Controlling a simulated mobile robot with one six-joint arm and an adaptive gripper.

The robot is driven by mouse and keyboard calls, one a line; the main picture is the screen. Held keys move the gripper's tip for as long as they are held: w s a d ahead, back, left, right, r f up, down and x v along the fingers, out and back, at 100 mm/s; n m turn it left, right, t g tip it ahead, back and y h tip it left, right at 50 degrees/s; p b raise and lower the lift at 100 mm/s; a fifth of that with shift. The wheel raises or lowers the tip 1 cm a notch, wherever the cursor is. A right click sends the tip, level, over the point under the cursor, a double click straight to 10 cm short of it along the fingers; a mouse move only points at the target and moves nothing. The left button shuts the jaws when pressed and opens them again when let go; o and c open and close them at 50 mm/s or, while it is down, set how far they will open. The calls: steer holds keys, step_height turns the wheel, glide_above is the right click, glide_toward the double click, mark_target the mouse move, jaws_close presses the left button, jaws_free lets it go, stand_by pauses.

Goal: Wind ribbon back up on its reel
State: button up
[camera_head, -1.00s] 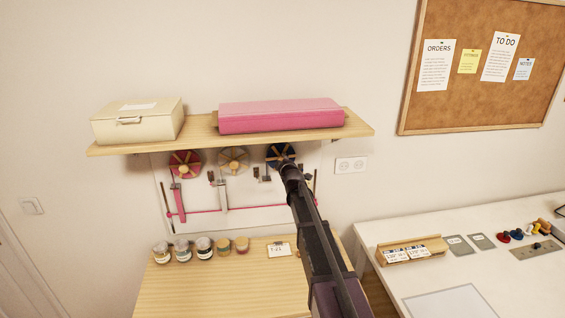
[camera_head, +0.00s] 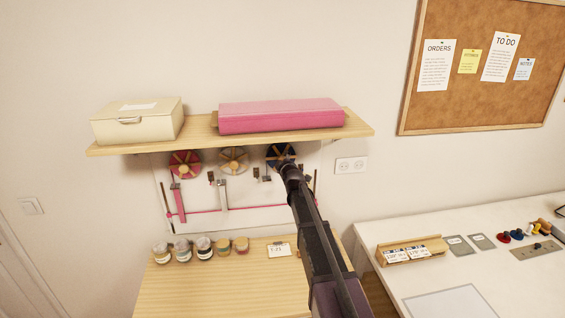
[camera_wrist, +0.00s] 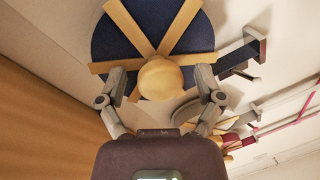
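A dark blue reel (camera_head: 277,154) with wooden spokes is on the wall panel under the shelf, partly covered by my arm. In the wrist view the blue reel (camera_wrist: 108,50) fills the upper middle, with a round wooden knob (camera_wrist: 160,78) at its centre. My gripper (camera_wrist: 161,80) has one finger on each side of the knob, open, with a small gap on both sides. A red reel (camera_head: 184,163) and a tan reel (camera_head: 233,160) are to the left. A red ribbon (camera_head: 179,205) and a pale ribbon (camera_head: 222,195) hang below them.
The shelf (camera_head: 200,136) juts out just above the reels, bearing a cream box (camera_head: 137,124) and a pink box (camera_head: 280,116). Several jars (camera_head: 182,250) stand on the wooden table (camera_head: 215,290) below. A pink line (camera_head: 240,210) crosses the panel.

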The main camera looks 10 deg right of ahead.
steer(key=shift+n, duration=0.5)
